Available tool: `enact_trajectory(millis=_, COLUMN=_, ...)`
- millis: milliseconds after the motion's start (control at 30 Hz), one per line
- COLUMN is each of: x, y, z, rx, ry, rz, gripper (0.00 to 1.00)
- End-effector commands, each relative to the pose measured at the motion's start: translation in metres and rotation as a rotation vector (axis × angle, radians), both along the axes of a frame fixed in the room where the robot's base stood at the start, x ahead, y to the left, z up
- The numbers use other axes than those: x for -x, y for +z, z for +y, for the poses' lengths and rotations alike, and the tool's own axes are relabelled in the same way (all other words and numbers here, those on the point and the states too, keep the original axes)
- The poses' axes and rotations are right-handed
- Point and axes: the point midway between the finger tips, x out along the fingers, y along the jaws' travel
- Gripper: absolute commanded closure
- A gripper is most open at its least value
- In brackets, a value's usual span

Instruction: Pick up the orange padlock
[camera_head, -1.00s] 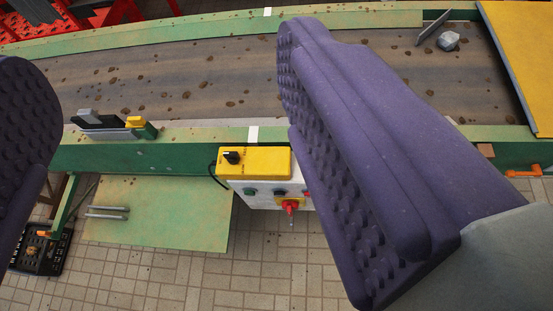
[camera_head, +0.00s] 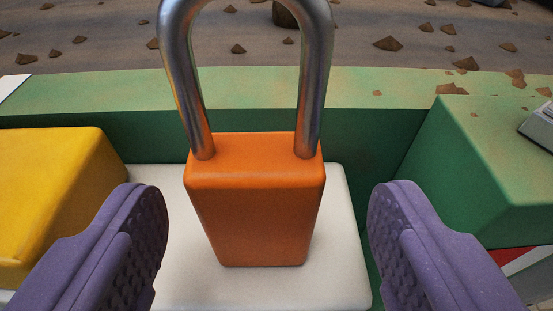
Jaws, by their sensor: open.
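The orange padlock (camera_head: 255,205) stands upright in the middle of the head camera view, with its grey metal shackle (camera_head: 312,75) pointing up. Behind and below its body is a white surface (camera_head: 345,230). My gripper (camera_head: 266,225) is open, with one purple, studded finger to the left of the padlock and the other to the right. A gap shows on both sides, and neither finger appears to touch the padlock. How deep the fingers are relative to it is hard to tell.
A yellow box (camera_head: 55,190) is close on the left, behind the left finger. A green block (camera_head: 485,165) is close on the right. A green rail (camera_head: 370,95) runs behind the padlock, with the brown belt (camera_head: 110,40) and scattered clods beyond it.

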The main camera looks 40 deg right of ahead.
Motion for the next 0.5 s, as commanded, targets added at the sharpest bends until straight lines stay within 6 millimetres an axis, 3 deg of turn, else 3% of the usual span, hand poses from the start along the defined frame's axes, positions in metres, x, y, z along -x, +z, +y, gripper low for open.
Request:
enact_trajectory(millis=200, x=-0.027, y=-0.011, z=-0.014, rx=0.000, ry=0.000, rz=-0.001, gripper=0.25)
enact_trajectory(millis=467, x=-0.030, y=-0.010, z=-0.016, rx=-0.002, ry=0.001, rz=0.000, gripper=0.25)
enact_trajectory(millis=500, x=-0.030, y=-0.010, z=-0.016, rx=-0.002, ry=0.001, rz=0.000, gripper=0.35)
